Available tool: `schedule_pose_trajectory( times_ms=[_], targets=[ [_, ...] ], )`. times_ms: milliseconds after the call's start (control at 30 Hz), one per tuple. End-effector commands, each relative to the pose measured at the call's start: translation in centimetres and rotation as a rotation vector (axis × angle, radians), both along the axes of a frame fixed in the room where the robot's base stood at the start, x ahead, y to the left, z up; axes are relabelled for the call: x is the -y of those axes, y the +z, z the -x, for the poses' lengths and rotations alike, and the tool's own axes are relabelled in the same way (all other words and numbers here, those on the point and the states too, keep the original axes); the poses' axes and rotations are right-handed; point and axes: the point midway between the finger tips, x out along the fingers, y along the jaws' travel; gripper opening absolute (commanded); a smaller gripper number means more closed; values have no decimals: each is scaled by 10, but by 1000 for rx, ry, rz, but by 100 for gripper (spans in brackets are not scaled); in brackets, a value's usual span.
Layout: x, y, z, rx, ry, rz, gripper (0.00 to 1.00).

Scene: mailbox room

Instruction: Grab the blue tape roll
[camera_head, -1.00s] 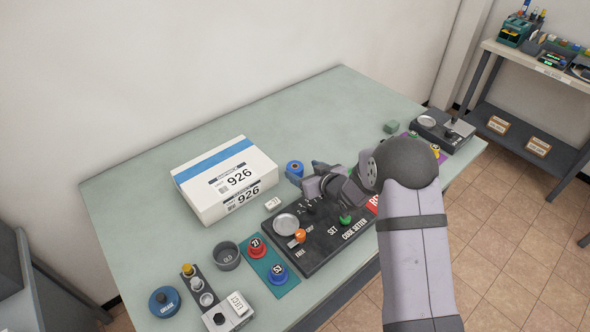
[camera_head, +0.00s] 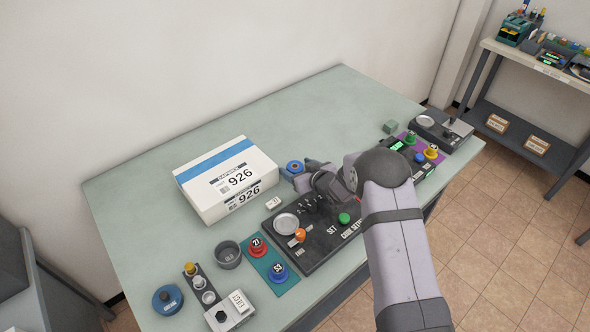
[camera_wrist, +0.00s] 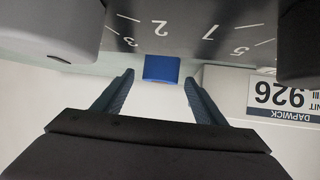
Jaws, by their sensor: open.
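The blue tape roll (camera_head: 294,167) stands on the green table, just right of the white box. In the wrist view the roll (camera_wrist: 161,68) appears as a blue block between and beyond my two fingertips. My gripper (camera_head: 300,174) is low over the table beside the roll, and its fingers are at the roll's near right side. In the wrist view my gripper (camera_wrist: 158,85) is open, with a clear gap between the fingers and nothing held. I cannot tell whether a finger touches the roll.
The white box marked 926 (camera_head: 222,190) is close on the left. The dark code setter panel (camera_head: 312,240) with knobs lies in front. A small white block (camera_head: 272,203) lies near it. The table's back (camera_head: 300,110) is clear.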

Motion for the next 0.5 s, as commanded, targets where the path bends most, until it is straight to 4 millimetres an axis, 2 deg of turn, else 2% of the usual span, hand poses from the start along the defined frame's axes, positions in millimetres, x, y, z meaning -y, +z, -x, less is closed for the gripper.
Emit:
schedule_pose_trajectory(
  times_ms=[67, 267, 500],
  targets=[
    [0, 0, 0, 0, 0, 0, 65],
    [0, 0, 0, 0, 0, 0, 20],
    [0, 1, 0, 1, 0, -1, 20]
  ],
)
